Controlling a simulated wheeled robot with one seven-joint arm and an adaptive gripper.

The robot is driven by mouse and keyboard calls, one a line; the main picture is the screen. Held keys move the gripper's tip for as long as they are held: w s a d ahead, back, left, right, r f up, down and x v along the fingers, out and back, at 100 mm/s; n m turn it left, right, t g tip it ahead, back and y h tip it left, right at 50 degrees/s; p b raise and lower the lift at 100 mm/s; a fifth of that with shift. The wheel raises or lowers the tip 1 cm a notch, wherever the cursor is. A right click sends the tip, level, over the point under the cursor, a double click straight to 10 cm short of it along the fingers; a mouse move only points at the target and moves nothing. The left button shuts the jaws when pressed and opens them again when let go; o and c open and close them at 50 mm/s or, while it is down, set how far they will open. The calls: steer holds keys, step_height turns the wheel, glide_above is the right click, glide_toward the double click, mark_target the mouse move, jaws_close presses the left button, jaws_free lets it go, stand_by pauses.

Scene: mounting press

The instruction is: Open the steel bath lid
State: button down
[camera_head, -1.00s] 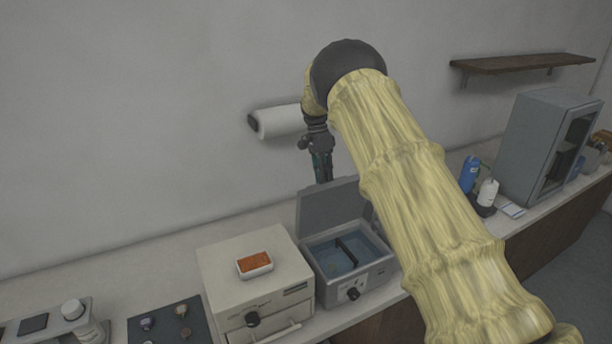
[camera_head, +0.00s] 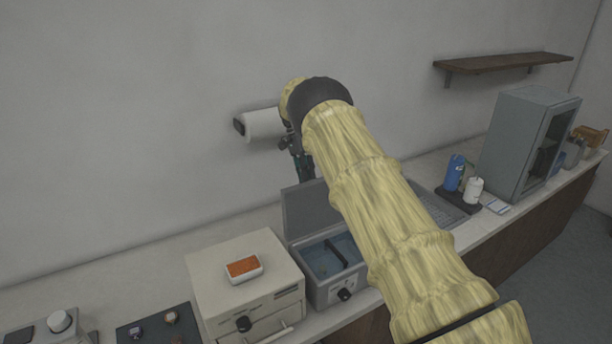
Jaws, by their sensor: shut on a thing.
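The steel bath (camera_head: 320,289) is a grey box on the counter with blue liquid and a dark divider inside. Its lid (camera_head: 306,208) stands raised and near upright at the back of the bath, so the bath is open. My gripper (camera_head: 305,172) is behind the lid's upper edge, pointing down. Its fingertips are hidden behind the lid and I cannot see what they grasp. My yellow arm covers the right part of the lid and bath.
A beige press box (camera_head: 230,310) with an orange-filled white tray (camera_head: 244,269) on it stands left of the bath. A paper roll (camera_head: 263,124) is on the wall behind my arm. Blue and white bottles (camera_head: 473,190) and a grey cabinet (camera_head: 520,145) stand to the right.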

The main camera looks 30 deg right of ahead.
steer(key=c, duration=1.6)
jaws_free()
steer(key=shift+s+a+f, duration=0.15)
steer(key=shift+s+f, duration=0.05)
steer(key=shift+f, duration=0.4)
steer(key=shift+s+a+f, duration=0.15)
steer(key=shift+s+f, duration=0.05)
steer(key=shift+f, duration=0.4)
steer(key=shift+c, duration=0.2)
steer(key=shift+o, duration=0.8)
steer(key=shift+w+d+f, duration=0.1)
steer(key=shift+w+d, duration=0.15)
steer(key=shift+w, duration=0.25)
steer(key=v, duration=0.7)
steer(key=shift+w+d+r, duration=0.15)
steer(key=shift+r, duration=0.1)
